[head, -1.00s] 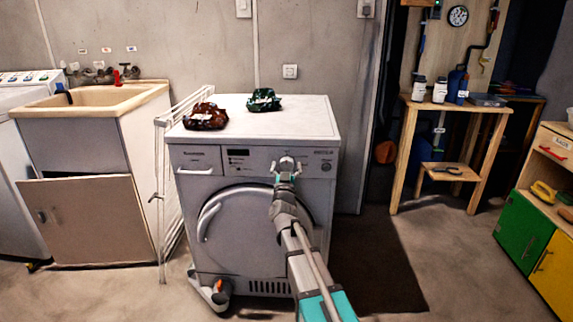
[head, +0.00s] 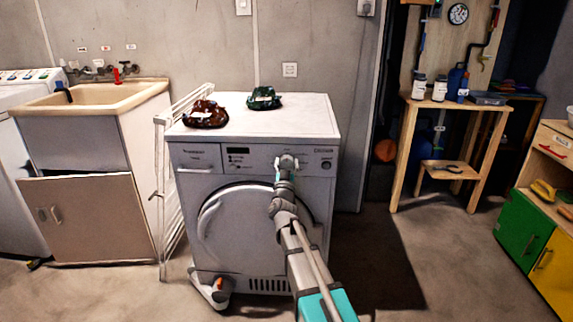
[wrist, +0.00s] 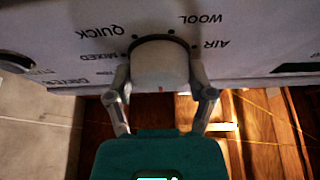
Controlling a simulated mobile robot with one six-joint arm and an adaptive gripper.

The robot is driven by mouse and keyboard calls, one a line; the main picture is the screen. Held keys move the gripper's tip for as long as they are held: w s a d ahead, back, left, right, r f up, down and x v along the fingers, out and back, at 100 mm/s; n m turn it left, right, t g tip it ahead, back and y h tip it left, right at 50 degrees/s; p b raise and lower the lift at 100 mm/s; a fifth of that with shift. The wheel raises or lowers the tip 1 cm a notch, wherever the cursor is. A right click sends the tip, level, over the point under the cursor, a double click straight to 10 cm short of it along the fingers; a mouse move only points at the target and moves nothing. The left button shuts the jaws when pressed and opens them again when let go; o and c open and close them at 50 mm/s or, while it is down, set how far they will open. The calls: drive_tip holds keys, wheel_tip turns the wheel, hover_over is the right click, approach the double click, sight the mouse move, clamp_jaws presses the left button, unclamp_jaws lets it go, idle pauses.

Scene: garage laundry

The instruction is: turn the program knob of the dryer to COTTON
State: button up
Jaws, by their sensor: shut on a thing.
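The dryer (head: 250,215) stands in the middle of the head view, with its round door shut and a control panel along its top front. My gripper (wrist: 160,88) is shut on the pale program knob (wrist: 160,66), one finger on each side of it. In the head view my gripper (head: 287,163) covers most of the knob. The wrist view shows the panel lettering upside down: QUICK, MIXED, WOOL and AIR around the knob. A small red mark shows on the knob's lower edge. I cannot make out the word COTTON, and the knob's pointed-to setting is unclear.
A dark red bundle (head: 205,115) and a green one (head: 264,98) lie on the dryer top. A white folded rack (head: 165,190) stands at the dryer's left, near the sink (head: 95,97). A wooden table (head: 455,106) stands at the right. Floor right of the dryer is clear.

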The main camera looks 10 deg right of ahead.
drive_tip(key=shift+w+m, duration=0.1)
drive_tip(key=shift+m, duration=0.2)
drive_tip(key=m+g+h, duration=0.1)
drive_tip(key=m, duration=0.2)
drive_tip(key=m+h+p, duration=0.1)
drive_tip(key=m+h, duration=0.1)
drive_tip(key=m, duration=0.2)
drive_tip(key=shift+r+g, duration=0.1)
drive_tip(key=shift+g, duration=0.3)
drive_tip(key=m+g+h, duration=0.1)
drive_tip(key=m, duration=0.1)
drive_tip(key=m+g+p, duration=0.1)
drive_tip(key=m, duration=0.2)
drive_tip(key=shift+m+h, duration=0.3)
drive_tip(key=shift+h, duration=0.1)
drive_tip(key=shift+d, duration=0.1)
drive_tip(key=o, duration=1.1)
drive_tip(key=shift+f, duration=0.2)
